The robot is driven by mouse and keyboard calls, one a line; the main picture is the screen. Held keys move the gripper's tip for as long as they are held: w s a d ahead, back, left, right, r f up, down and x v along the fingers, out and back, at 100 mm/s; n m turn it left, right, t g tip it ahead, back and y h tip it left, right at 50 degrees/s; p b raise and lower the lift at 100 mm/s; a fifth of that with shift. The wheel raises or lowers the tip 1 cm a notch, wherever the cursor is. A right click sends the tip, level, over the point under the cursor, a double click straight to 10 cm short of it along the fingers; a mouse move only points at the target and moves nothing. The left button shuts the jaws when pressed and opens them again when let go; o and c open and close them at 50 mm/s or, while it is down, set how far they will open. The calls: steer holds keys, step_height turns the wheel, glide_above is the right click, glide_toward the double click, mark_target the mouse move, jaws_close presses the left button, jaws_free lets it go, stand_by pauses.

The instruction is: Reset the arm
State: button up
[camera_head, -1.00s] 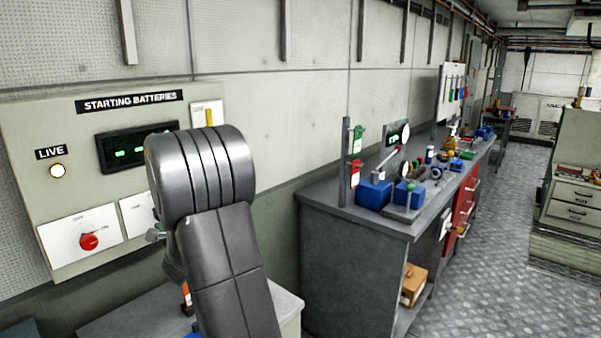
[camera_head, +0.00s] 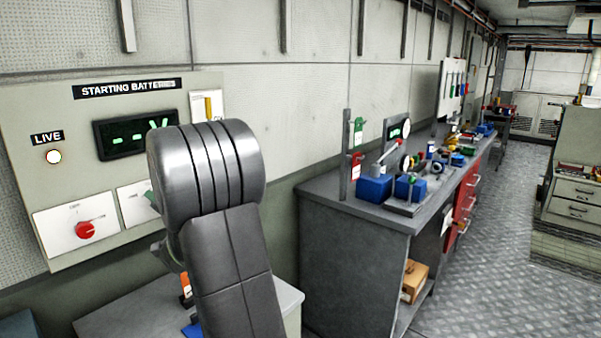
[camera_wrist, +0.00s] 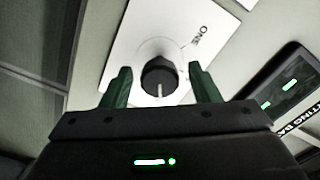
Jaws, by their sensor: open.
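In the wrist view my gripper (camera_wrist: 158,80) is open, with its two green fingers apart. A dark round knob (camera_wrist: 159,78) on a white plate (camera_wrist: 186,22) shows between the fingers, with a visible gap on both sides. How far the fingertips are from the plate is hard to tell. In the head view my arm's grey links cover part of the STARTING BATTERIES panel (camera_head: 80,185) and most of the gripper. A red knob (camera_head: 85,230) sits on the left plate of this panel, and the right plate (camera_head: 133,204) is partly hidden.
The panel has a display (camera_head: 118,138) and a lit LIVE lamp (camera_head: 54,157). A low grey cabinet (camera_head: 288,300) stands below my arm. A grey workbench (camera_head: 350,260) with blue boxes (camera_head: 374,188) stands to the right. The floor (camera_head: 490,240) beyond it is clear.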

steer(key=n+b, duration=0.1)
steer(key=n, duration=0.3)
steer(key=shift+f+b, duration=0.1)
steer(key=shift+b, duration=0.25)
steer(key=shift+n+b, duration=0.7)
steer(key=shift+n, duration=1)
